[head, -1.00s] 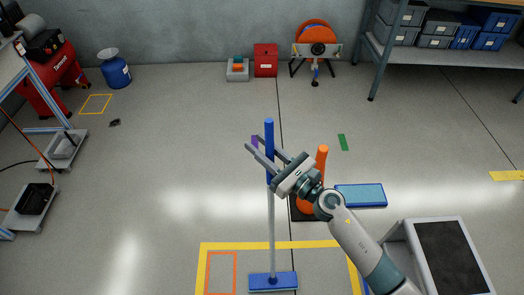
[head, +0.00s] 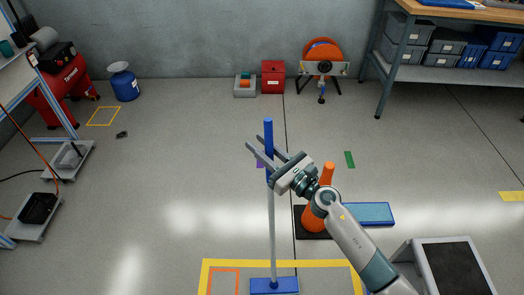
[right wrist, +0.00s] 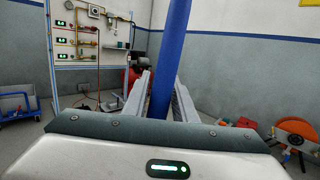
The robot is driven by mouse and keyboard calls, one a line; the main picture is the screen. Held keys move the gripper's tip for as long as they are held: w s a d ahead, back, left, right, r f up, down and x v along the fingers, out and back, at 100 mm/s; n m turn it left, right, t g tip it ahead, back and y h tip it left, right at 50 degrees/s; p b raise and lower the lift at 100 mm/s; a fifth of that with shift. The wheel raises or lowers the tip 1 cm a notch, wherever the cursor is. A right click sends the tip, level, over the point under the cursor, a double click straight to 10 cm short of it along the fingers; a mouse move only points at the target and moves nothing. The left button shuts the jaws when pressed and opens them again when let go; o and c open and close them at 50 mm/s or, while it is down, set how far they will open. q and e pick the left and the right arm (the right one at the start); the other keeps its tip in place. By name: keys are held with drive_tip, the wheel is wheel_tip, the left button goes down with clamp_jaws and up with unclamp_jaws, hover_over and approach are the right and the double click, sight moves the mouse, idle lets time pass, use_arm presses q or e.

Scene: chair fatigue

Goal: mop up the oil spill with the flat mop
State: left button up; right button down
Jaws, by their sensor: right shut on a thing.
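The flat mop stands upright, with a blue grip (head: 268,133), a grey pole (head: 271,225) and a blue flat head (head: 274,286) at the bottom edge of the head view. My right gripper (head: 260,150) is shut on the mop's blue grip near its top. In the right wrist view the blue grip (right wrist: 172,55) rises between the two fingers, slightly tilted in the picture. I cannot make out the oil spill clearly. My left gripper is not in view.
An orange cone (head: 318,215) on a black base and a blue pad (head: 367,213) lie right of the mop. A grey box with a dark top (head: 448,268) is at lower right. A small dark object (head: 122,134) lies at left.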

drive_tip(key=shift+w+a+r+b, duration=0.1)
drive_tip(key=shift+w+a+b, duration=0.15)
drive_tip(key=shift+w, duration=0.45)
drive_tip(key=shift+w+a+b, duration=0.1)
drive_tip(key=shift+w+b, duration=0.1)
drive_tip(key=shift+w, duration=0.45)
wheel_tip(320, 180, up, 9)
drive_tip(key=p, duration=0.8)
drive_tip(key=shift+p, duration=0.35)
idle(0.6)
